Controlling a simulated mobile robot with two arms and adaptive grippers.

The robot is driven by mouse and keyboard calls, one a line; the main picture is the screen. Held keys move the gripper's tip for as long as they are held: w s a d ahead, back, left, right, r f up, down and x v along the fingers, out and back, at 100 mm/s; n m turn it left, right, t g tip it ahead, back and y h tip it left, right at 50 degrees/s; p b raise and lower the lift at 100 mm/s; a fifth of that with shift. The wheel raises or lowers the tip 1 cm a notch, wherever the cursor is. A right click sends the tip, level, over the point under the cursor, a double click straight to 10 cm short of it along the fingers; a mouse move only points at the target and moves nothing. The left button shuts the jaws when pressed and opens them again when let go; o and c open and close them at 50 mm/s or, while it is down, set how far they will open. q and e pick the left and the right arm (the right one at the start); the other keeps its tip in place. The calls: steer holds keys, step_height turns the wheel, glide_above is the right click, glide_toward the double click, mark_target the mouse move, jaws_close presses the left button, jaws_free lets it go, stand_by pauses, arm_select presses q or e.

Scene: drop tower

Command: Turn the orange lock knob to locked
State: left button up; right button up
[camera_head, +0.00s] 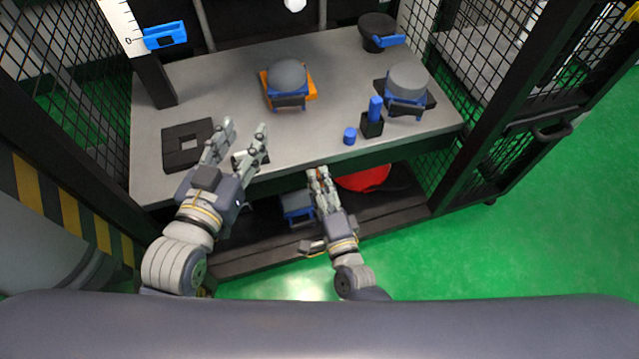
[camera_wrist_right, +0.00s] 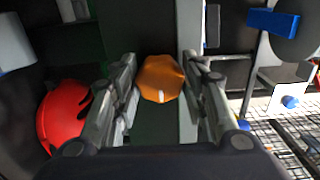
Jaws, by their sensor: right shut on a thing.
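The orange lock knob (camera_wrist_right: 160,80) is in the middle of the right wrist view, between the two fingers of my right gripper (camera_wrist_right: 160,92). A small pale mark shows on its near side. In the head view my right gripper (camera_head: 319,174) is at the front edge of the table, and its fingers hide nearly all of the knob. It is shut on the knob. My left gripper (camera_head: 245,131) is above the left part of the table, its fingers spread and empty. I cannot read a locked or unlocked label.
A red helmet (camera_head: 365,180) lies on the lower shelf. Mesh walls stand on both sides.

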steer(key=o, duration=1.1)
steer(key=shift+c, duration=0.2)
steer(key=v, duration=1.2)
